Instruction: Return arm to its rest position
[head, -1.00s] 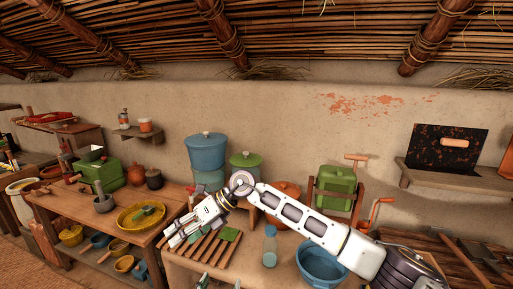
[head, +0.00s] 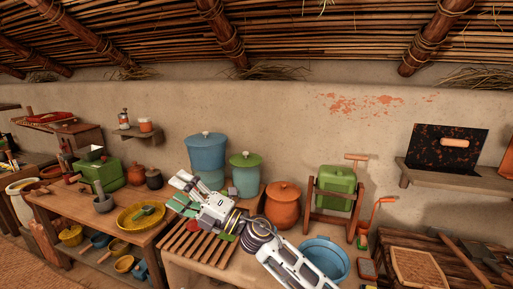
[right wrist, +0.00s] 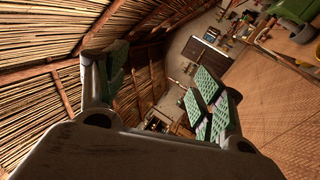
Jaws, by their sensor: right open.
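My right arm comes in from the bottom middle of the head view. Its white gripper (head: 181,193) points up and to the left, above the slatted wooden rack (head: 190,248) on the near table. The fingers are apart and nothing is between them. In the right wrist view the two green-padded fingers (right wrist: 160,88) stand wide apart, with the roof and far room behind them. My left gripper is not in view.
A blue lidded pot (head: 207,152), a green pot (head: 244,172) and an orange pot (head: 283,206) stand behind the arm. A blue basin (head: 324,256) is right of it. A green canister (head: 336,183) sits in a wooden frame. A yellow bowl (head: 130,221) is on the left table.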

